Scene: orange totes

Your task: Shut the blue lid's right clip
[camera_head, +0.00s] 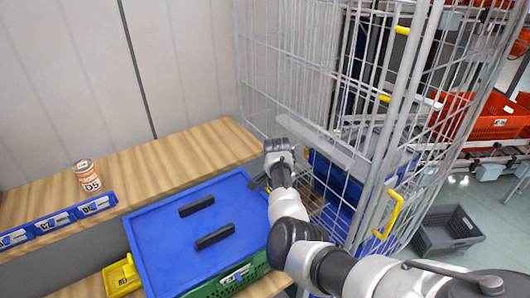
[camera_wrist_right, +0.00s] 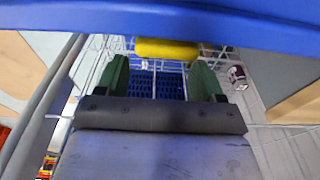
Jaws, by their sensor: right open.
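The blue lid (camera_head: 175,240) lies on a green crate (camera_head: 235,288) in the head view, with two black bars on its top. Its edge also crosses the top of the right wrist view (camera_wrist_right: 100,17). The yellow right clip (camera_wrist_right: 167,48) shows just below that edge; in the head view my arm hides it. My right gripper (camera_wrist_right: 161,72) is open and empty, with its green fingers on either side of the clip, seemingly short of it. In the head view the gripper (camera_head: 258,183) is partly hidden beside the lid's right corner. My left gripper is out of view.
A wire cage (camera_head: 300,75) stands close on the right, with a yellow handle (camera_head: 389,214). A can (camera_head: 87,176) and blue label holders (camera_head: 62,218) are on the wooden shelf (camera_head: 160,160). A yellow piece (camera_head: 122,280) sits left of the lid. A grey tote (camera_head: 446,230) stands on the floor.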

